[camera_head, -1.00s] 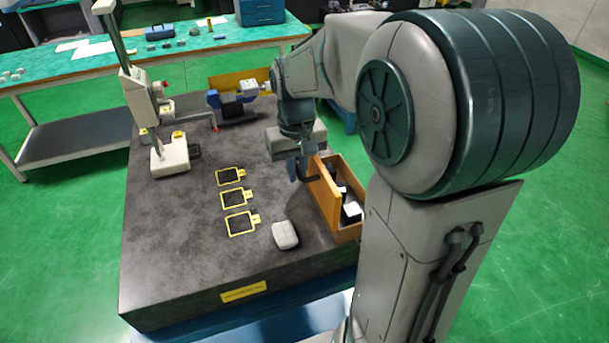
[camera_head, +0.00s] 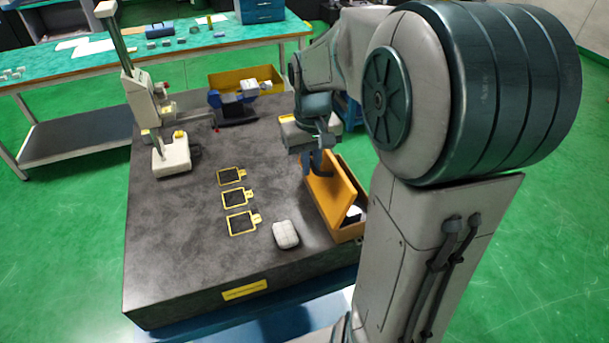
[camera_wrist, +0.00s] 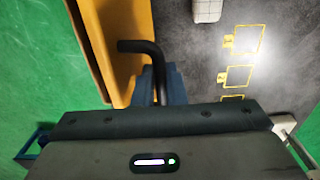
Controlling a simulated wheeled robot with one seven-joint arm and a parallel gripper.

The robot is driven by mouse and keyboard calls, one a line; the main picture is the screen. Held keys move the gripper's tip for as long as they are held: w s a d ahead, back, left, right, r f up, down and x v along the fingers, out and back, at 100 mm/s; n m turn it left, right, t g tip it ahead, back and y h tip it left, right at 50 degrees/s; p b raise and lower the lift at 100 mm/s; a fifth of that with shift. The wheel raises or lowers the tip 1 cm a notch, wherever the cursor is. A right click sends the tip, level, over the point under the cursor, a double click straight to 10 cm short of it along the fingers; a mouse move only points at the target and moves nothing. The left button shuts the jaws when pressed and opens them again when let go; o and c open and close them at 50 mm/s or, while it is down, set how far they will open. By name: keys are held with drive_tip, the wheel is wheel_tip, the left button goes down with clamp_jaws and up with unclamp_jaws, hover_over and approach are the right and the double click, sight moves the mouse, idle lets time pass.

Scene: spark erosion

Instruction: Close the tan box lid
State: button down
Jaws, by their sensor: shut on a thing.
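The tan box (camera_head: 349,233) stands at the right edge of the dark table. Its lid (camera_head: 328,190) is raised and leans partly over the opening, so most of the inside is hidden; a white thing shows within. In the wrist view the lid (camera_wrist: 128,25) is the tan panel above the fingers. My gripper (camera_head: 319,166) is at the lid's far end. In the wrist view my gripper (camera_wrist: 160,88) is shut on a black bent handle (camera_wrist: 150,48) beside the lid. The handle's lower end is hidden between the fingers.
A light grey rounded block (camera_head: 286,234) lies left of the box. Several yellow-framed outlines (camera_head: 237,198) mark the table. A white stand (camera_head: 172,155) and a yellow bin (camera_head: 262,78) are farther back. The table's front left is clear.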

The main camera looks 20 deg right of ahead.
sight(330, 155)
drive_tip(key=shift+d, duration=0.2)
drive_tip(key=shift+d, duration=1)
drive_tip(key=shift+d+p, duration=0.3)
drive_tip(key=shift+d, duration=0.6)
drive_tip(key=shift+d+f, duration=0.1)
drive_tip(key=shift+d+f, duration=0.3)
drive_tip(key=shift+d, duration=0.55)
